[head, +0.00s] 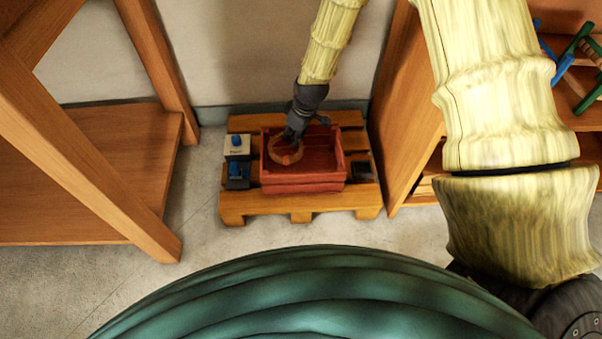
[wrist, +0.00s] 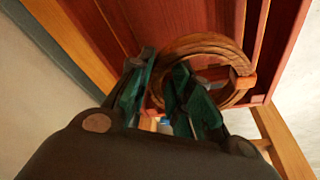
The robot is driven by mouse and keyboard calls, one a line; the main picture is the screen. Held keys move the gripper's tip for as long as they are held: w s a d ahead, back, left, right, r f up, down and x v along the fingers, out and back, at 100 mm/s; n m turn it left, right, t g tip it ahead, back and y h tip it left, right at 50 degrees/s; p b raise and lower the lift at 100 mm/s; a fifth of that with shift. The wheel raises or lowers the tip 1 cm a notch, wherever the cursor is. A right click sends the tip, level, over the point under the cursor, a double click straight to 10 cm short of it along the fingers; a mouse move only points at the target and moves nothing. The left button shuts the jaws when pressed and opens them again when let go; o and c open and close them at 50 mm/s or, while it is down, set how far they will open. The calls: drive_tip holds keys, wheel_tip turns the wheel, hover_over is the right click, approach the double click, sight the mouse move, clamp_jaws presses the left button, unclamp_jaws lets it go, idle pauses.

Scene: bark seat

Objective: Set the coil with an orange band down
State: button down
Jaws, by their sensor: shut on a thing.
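The coil (head: 287,152), a brown ring with an orange band, is at the left part of the red crate (head: 303,185) in the head view. In the wrist view the coil (wrist: 205,45) shows as stacked brown loops with an orange band at its right, against the red crate (wrist: 142,20). My gripper (head: 292,138) reaches down into the crate from above. In the wrist view my gripper (wrist: 165,95) has its green-black fingers at the coil's near left side, shut on it. Whether the coil touches the crate floor is hard to tell.
The crate stands on a wooden pallet (head: 300,205). Two small boxes with blue parts, one white (head: 237,147) and one dark (head: 237,176), sit left of it. A dark item (head: 361,170) is at its right. Wooden shelving (head: 413,120) and a wooden frame (head: 90,170) flank the pallet.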

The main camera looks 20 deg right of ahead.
sight(302, 140)
drive_tip(key=shift+d+f, duration=0.15)
drive_tip(key=shift+f, duration=0.7)
wheel_tip(302, 140, down, 10)
drive_tip(key=b, duration=0.6)
drive_tip(key=shift+w+r, duration=0.1)
drive_tip(key=shift+r, duration=0.15)
drive_tip(key=c, duration=1.3)
unclamp_jaws()
drive_tip(key=p+v, duration=0.7)
drive_tip(key=v, duration=0.5)
drive_tip(key=shift+r, duration=0.1)
